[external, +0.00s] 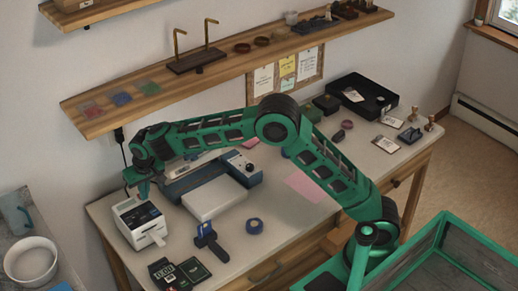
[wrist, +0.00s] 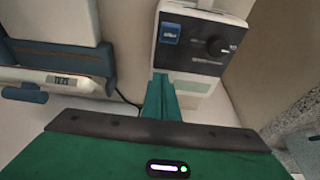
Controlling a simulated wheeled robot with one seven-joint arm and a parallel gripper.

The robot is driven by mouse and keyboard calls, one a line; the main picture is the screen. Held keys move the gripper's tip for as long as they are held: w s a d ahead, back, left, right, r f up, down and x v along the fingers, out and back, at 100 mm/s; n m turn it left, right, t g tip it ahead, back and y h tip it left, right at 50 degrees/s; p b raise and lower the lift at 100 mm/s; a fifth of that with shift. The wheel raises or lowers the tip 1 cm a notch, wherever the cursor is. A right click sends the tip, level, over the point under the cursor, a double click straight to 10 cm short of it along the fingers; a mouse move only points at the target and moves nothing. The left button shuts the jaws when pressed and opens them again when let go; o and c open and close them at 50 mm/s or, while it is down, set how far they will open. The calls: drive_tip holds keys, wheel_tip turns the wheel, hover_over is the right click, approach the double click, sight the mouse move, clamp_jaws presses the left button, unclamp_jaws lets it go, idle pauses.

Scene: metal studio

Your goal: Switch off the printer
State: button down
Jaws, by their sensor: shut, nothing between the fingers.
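The printer (external: 128,219) is a small white box with a dark top panel and a pale paper strip sticking out, at the left end of the workbench in the external view. In the wrist view the printer (wrist: 205,30) fills the top middle. This face carries a blue switch (wrist: 170,33) at its left and a black round knob (wrist: 217,46) at its right. My gripper (external: 142,190) is shut and empty by the printer's back edge. In the wrist view the green fingers (wrist: 160,82) lie just below the switch; contact with the printer cannot be told.
A wooden shelf (external: 225,78) hangs above.

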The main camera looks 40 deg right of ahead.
drive_tip(key=s+r, duration=0.5)
drive_tip(key=r, duration=0.2)
drive_tip(key=shift+r, duration=0.4)
drive_tip(key=shift+w, duration=0.1)
drive_tip(key=s+d+r+m+g, duration=0.1)
drive_tip(key=s+d, duration=0.1)
drive_tip(key=d, duration=1.1)
drive_tip(key=s+d+r+m+h, duration=0.1)
drive_tip(key=s+d+r, duration=0.1)
drive_tip(key=d, duration=1.1)
drive_tip(key=s+d+r+m+g, duration=0.1)
drive_tip(key=s+d, duration=0.1)
drive_tip(key=d, duration=1.1)
drive_tip(key=s+d+f+m, duration=0.2)
drive_tip(key=s+d, duration=1.2)
drive_tip(key=s, duration=0.2)
drive_tip(key=s+d+f, duration=0.1)
drive_tip(key=s+f, duration=0.1)
drive_tip(key=s, duration=0.6)
drive_tip(key=s+d+f+m+g+y, duration=0.1)
drive_tip(key=s+d+f, duration=0.1)
drive_tip(key=s, duration=0.6)
drive_tip(key=shift+s+f, duration=0.3)
drive_tip(key=shift+f, duration=0.3)
